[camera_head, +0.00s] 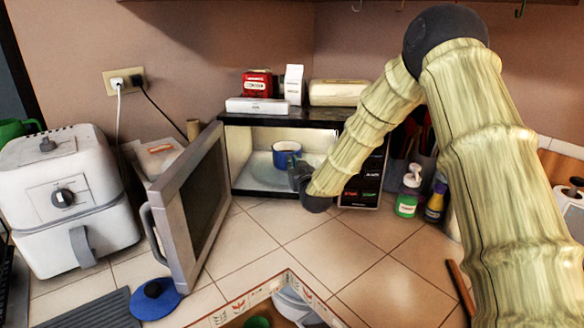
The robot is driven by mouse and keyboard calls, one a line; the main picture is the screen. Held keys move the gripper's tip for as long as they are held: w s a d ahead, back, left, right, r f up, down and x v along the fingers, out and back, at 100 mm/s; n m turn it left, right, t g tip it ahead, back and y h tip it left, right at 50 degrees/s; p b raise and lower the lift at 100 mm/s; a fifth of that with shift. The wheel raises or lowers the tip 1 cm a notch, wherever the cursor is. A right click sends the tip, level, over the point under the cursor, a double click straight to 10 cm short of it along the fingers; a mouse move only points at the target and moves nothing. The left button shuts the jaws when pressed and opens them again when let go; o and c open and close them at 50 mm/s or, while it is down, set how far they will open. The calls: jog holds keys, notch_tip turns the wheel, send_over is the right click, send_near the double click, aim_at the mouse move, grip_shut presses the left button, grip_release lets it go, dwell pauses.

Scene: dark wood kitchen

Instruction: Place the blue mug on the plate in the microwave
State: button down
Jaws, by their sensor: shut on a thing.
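The blue mug (287,152) is inside the lit microwave (240,160), toward the middle of the cavity. The plate (262,172) shows as a pale round surface under and around the mug; I cannot tell whether the mug touches it. My gripper (297,172) reaches in from the right at the opening and is shut on the mug at its near right side. Its fingertips are small and dark, so the exact grip is hard to see. The microwave door (190,205) stands wide open to the left.
A white air fryer (65,190) stands at the left. Boxes (257,85) sit on top of the microwave. Green (409,190) and dark bottles (435,203) stand right of it. A blue lid (155,298) lies below the door.

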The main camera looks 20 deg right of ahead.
jog(key=shift+f, duration=0.45)
jog(key=shift+f, duration=0.2)
jog(key=c, duration=1.5)
grip_release()
jog(key=shift+c, duration=0.2)
jog(key=shift+r, duration=0.2)
jog(key=s+b, duration=0.1)
jog(key=s, duration=1.1)
jog(key=shift+a+r+b, duration=0.25)
jog(key=shift+r+b, duration=0.05)
jog(key=shift+b, duration=0.1)
